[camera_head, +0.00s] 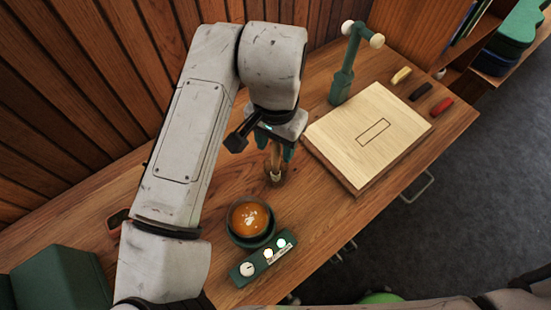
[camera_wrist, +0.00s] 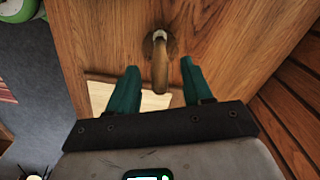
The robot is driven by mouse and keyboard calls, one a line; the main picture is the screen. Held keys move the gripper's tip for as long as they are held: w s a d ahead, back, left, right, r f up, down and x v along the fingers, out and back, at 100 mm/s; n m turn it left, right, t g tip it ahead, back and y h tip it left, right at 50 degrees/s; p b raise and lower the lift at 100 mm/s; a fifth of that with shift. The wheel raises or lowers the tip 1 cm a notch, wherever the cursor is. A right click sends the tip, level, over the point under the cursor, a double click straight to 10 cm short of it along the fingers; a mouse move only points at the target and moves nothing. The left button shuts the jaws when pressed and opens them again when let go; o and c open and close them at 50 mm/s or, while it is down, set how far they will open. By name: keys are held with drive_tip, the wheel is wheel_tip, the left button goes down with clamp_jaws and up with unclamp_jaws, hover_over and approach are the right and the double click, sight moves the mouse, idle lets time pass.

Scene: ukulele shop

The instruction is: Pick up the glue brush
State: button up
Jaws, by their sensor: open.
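The glue brush (camera_head: 276,163) stands roughly upright on the wooden bench, its wooden handle partly hidden by my gripper (camera_head: 274,150) in the head view. In the wrist view the brush (camera_wrist: 159,65) shows a wooden handle and a metallic band towards the bench. My gripper is open above the bench, and in the wrist view its two green fingers (camera_wrist: 158,70) lie on either side of the handle, with a visible gap on both sides. The bristles are not clear.
A dark green pot (camera_head: 234,238) of amber glue and a green control box (camera_head: 263,260) stand in front of the brush. A pale board (camera_head: 345,130) lies to the right, with a green post (camera_head: 342,85) behind it. Several coloured bars lie farther right. A plank wall (camera_head: 70,100) borders the bench.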

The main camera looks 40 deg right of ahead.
sight(276, 162)
drive_tip(key=shift+f, duration=1.35)
drive_tip(key=shift+c, duration=0.3)
clamp_jaws()
